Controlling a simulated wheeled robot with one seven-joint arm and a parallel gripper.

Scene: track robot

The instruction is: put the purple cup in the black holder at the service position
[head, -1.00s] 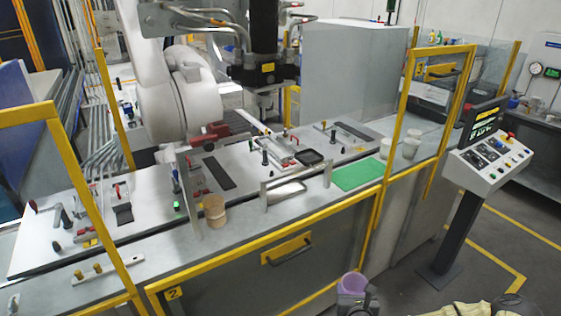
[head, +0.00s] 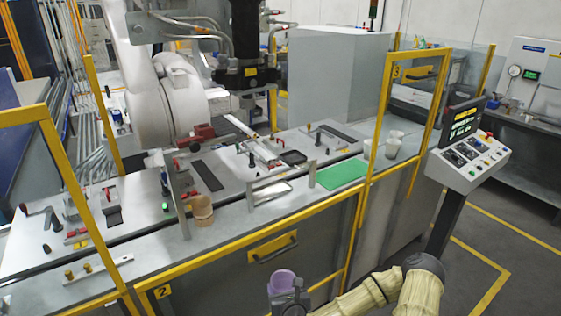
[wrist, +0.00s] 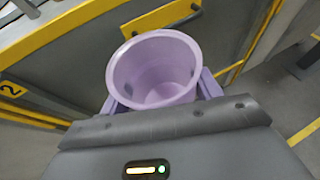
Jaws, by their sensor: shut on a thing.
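The purple cup (head: 283,281) is in my gripper (head: 287,290), in front of the yellow-framed bench at the lower middle of the head view. In the wrist view the cup (wrist: 157,72) shows its open mouth and looks empty. The purple fingers of my gripper (wrist: 161,96) are shut on it from both sides. A small black square tray-like piece (head: 293,157) lies on the bench top, behind the green mat; it may be the black holder, but I cannot tell for sure. The cup is well apart from it, below the bench top's front edge.
A yellow rail (head: 250,262) and posts run along the bench front. A metal handle-shaped frame (head: 270,189), a green mat (head: 341,174), brown stacked cups (head: 202,210) and white cups (head: 393,146) stand on the bench. A control console (head: 462,168) stands at the right.

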